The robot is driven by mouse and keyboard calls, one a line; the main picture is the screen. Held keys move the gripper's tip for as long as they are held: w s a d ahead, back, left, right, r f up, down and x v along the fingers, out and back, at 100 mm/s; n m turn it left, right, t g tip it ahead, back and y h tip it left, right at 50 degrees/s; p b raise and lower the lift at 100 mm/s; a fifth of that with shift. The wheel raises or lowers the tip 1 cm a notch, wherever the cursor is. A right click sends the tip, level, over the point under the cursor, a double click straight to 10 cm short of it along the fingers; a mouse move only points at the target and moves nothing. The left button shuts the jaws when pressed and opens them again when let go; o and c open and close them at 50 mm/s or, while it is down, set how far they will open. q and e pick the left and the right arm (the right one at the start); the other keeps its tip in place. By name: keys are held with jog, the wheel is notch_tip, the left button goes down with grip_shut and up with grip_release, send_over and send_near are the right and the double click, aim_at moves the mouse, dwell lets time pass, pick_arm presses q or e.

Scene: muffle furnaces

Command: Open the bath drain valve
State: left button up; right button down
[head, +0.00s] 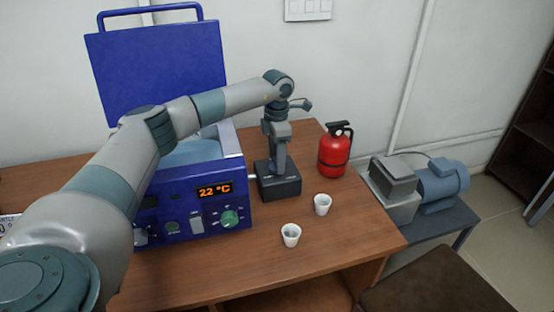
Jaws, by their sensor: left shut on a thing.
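The blue bath (190,215) stands on the wooden table with its lid (155,65) raised. Its front panel has a display (214,190) reading about 22 °C, a green knob (230,217) and switches. My left arm reaches over the bath. My left gripper (278,165) points down beside the bath's right wall, at a dark box (279,186). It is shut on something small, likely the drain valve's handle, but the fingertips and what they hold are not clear. The drain valve is not clearly visible there. My right gripper is out of view.
Two white cups (291,235) and (322,204) stand on the table's front right. A red fire extinguisher (334,152) stands behind them. A pump with a blue motor (440,182) sits on a lower stand at the right. The table's front right is otherwise clear.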

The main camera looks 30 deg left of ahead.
pick_arm(q)
jog(key=shift+r, duration=0.1)
dwell(0.3)
jog(key=o, duration=1)
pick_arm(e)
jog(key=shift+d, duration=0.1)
pick_arm(q)
jog(key=shift+o, duration=0.2)
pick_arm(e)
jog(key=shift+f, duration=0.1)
pick_arm(q)
jog(key=shift+w+r, duration=0.1)
jog(key=shift+r, duration=0.5)
notch_tip(320, 180, up, 16)
jog(key=b, duration=0.2)
jog(key=shift+b, duration=0.35)
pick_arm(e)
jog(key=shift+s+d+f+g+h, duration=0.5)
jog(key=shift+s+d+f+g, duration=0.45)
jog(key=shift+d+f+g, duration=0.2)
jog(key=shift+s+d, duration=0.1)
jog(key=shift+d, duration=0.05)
